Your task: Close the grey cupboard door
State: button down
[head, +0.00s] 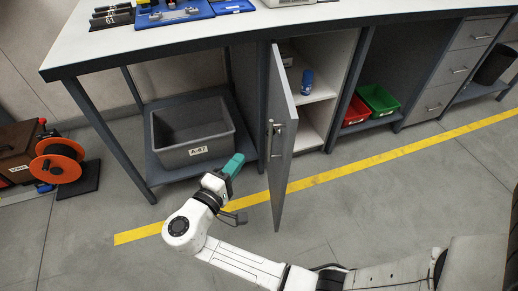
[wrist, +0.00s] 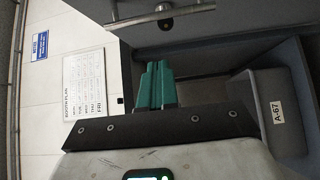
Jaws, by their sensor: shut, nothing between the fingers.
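The grey cupboard door (head: 283,165) stands wide open in the head view, swung out from the left side of the cupboard toward me. Its bar handle (head: 269,138) is on the face turned left. My gripper (head: 234,164), with teal fingers, is shut and empty, to the left of the door on the handle side, with a gap between. In the wrist view the shut fingers (wrist: 156,84) point toward the door face (wrist: 222,38), with the handle (wrist: 160,14) and a round lock at the top. The cupboard shelves (head: 315,88) show open, with a blue can on one.
A grey bin (head: 190,153) labelled A-67 sits on the low shelf just beyond my gripper. Red and green bins (head: 378,99) stand right of the cupboard. An orange reel (head: 57,162) is at far left. Floor right of the door, with a yellow line (head: 400,149), is clear.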

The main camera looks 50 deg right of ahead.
aim_at(270, 151)
jog(key=s+d, duration=0.1)
jog(key=d, duration=0.6)
jog(key=shift+s+d, duration=0.35)
jog(key=shift+s, duration=0.05)
